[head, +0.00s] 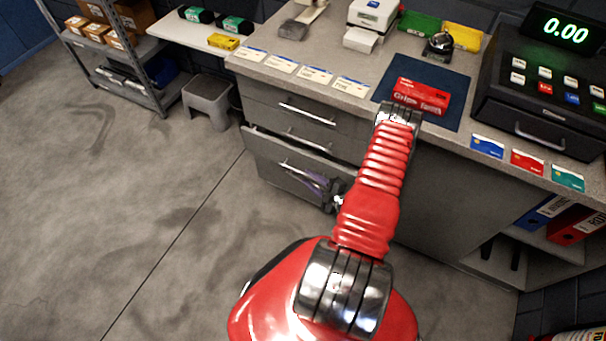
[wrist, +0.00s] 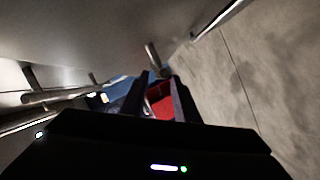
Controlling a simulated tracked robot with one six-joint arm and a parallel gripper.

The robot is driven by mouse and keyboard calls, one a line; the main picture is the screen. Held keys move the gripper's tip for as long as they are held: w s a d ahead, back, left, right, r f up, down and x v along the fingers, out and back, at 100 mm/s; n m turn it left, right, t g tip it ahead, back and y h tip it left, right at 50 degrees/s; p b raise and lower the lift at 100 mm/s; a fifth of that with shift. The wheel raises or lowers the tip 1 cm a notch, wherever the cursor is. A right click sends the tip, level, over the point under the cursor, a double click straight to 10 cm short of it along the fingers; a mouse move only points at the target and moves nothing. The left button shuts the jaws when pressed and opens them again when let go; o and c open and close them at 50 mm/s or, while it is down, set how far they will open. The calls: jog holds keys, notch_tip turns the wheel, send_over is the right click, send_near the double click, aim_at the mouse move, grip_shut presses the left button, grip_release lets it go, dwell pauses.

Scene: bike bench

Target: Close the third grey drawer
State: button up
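The third grey drawer (head: 285,165) is the lowest in the stack under the counter, and it stands pulled out in the head view. Metal bar handles (wrist: 62,94) show at the left there.
The upper drawer (head: 290,108) looks shut. A grey step stool (head: 207,98) stands left of the counter. The counter top (head: 290,50) holds a red box (head: 420,96), cards and a till (head: 545,85). The floor (head: 130,200) in front and to the left is clear.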

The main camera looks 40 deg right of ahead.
aim_at(303, 174)
jog(key=shift+x, duration=2.2)
grip_shut()
